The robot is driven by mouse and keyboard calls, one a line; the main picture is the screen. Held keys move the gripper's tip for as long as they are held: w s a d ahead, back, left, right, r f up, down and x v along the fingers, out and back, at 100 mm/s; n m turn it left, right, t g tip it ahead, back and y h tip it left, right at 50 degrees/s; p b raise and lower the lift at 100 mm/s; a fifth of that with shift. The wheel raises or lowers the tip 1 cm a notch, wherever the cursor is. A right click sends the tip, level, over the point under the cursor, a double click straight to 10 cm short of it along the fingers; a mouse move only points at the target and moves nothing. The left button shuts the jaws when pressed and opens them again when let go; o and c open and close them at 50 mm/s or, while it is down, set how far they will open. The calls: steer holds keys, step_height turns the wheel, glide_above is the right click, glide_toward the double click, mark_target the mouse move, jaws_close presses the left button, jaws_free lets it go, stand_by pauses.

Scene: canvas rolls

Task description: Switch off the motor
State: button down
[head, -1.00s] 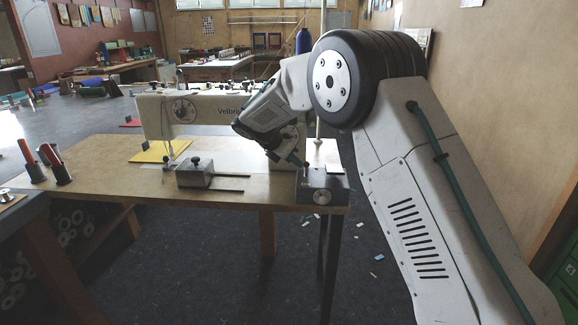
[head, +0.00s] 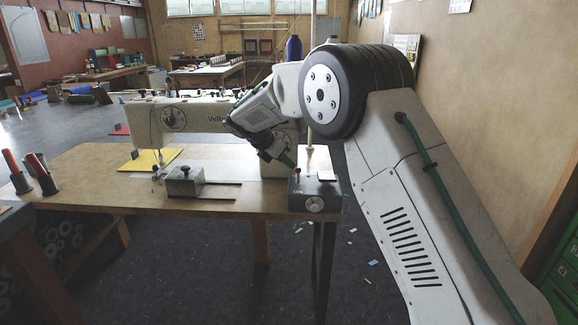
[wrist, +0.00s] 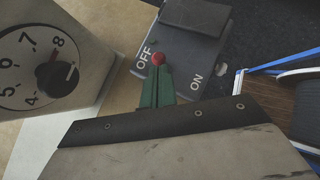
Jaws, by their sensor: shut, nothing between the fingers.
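The motor's switch box (head: 328,191) is dark grey and sits at the right front corner of the table. A round silver knob (head: 315,204) is on its front. The wrist view shows the box top (wrist: 185,50) with OFF printed left and ON printed right. A red ball-tipped lever (wrist: 158,59) stands between the labels, closer to OFF. My gripper (wrist: 158,75) has green fingers, shut and empty, with their tips right at the red ball. Contact cannot be told. In the head view my gripper (head: 290,163) is just above the box's left side.
A white sewing machine (head: 195,117) stands behind the box; its numbered dial (wrist: 45,70) is close to my gripper in the wrist view. A grey metal block with two rods (head: 186,181) lies on the table (head: 100,180).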

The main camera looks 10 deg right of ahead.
steer(key=shift+r, duration=0.15)
steer(key=a+f+v, duration=0.1)
steer(key=v, duration=1.2)
steer(key=shift+w+a, duration=0.2)
steer(key=shift+w, duration=0.2)
